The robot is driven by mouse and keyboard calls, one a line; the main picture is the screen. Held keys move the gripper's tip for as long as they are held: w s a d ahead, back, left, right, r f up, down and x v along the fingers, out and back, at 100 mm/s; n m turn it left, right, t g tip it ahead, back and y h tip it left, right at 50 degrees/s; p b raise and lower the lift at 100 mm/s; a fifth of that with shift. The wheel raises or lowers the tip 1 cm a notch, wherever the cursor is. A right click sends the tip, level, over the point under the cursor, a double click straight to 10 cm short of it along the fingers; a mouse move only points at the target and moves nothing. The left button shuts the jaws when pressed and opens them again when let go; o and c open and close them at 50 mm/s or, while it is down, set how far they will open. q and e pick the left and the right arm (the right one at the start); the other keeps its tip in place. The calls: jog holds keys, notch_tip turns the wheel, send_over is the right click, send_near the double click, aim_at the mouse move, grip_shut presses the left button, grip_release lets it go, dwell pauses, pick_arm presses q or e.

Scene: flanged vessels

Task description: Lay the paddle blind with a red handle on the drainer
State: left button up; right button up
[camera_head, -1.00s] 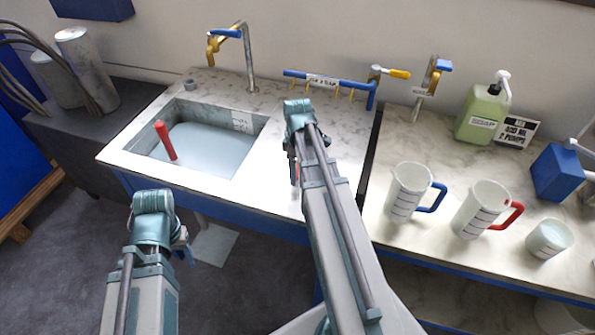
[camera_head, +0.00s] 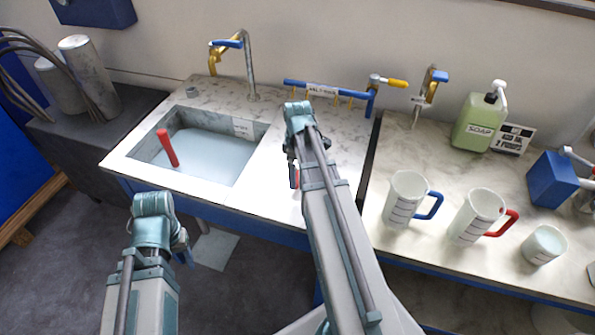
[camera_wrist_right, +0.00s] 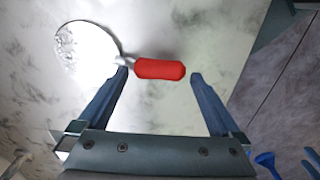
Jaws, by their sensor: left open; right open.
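The paddle blind, a pale round disc with a red handle (camera_wrist_right: 160,69), shows in the right wrist view. It lies over a marbled surface, the handle's end between my right gripper's spread fingers (camera_wrist_right: 158,80). In the head view only a red sliver (camera_head: 296,177) shows beside my right gripper (camera_head: 293,172); my arm hides the rest. The right gripper is open. The marbled top right of the sink, which looks like the drainer (camera_head: 262,185), is below it. My left gripper (camera_head: 185,252) is open and empty, in front of the counter's edge.
Another red handle (camera_head: 167,147) sticks up from the sink (camera_head: 205,150), its lower end hidden in the liquid. A blue rail (camera_head: 325,90) stands behind the drainer. Jugs (camera_head: 405,200) and a soap bottle (camera_head: 480,125) stand on the right counter, across a dark gap.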

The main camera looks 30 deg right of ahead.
notch_tip(320, 180, up, 10)
jog(key=p, duration=0.8)
jog(key=shift+f, duration=0.25)
jog(key=s+a+m, duration=0.1)
jog(key=s+a, duration=0.2)
jog(key=a, duration=0.6)
jog(key=s+a+m, duration=0.2)
jog(key=s+a, duration=0.2)
jog(key=a, duration=0.6)
jog(key=s+a+m+h, duration=0.1)
jog(key=s+a, duration=0.3)
jog(key=a, duration=0.6)
notch_tip(320, 180, down, 3)
jog(key=shift+r+b, duration=0.1)
jog(key=shift+b, duration=1.15)
